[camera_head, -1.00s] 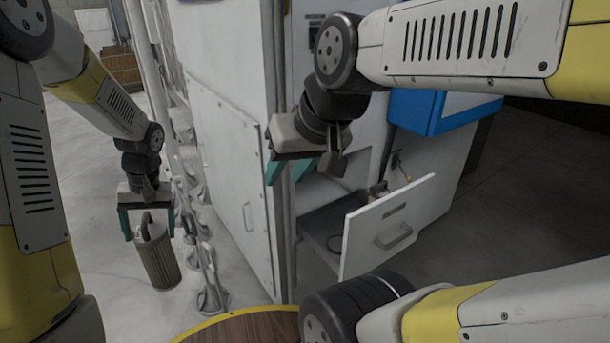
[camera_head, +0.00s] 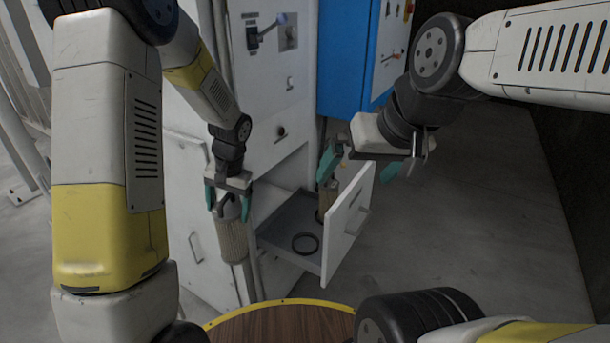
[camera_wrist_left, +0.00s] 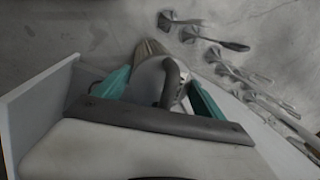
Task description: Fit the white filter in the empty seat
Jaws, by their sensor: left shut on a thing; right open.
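The filter (camera_head: 233,243) is a pleated beige cylinder with a pale top. My left gripper (camera_head: 228,208) is shut on it at the top, and it hangs upright left of the open drawer (camera_head: 342,232). In the left wrist view the filter (camera_wrist_left: 152,48) sits between the teal fingers, with a grey curved handle on its top. A dark ring (camera_head: 305,243), which looks like the empty seat, lies on the drawer floor. My right gripper (camera_head: 371,166) is open and empty above the drawer's far right end. A tan upright thing (camera_head: 326,198) stands in the drawer, partly hidden.
The white cabinet (camera_head: 275,155) rises behind the drawer. A blue box (camera_head: 345,60) is at the upper back. A round wooden top with a yellow rim (camera_head: 280,325) is at the front. Grey floor is clear on the right.

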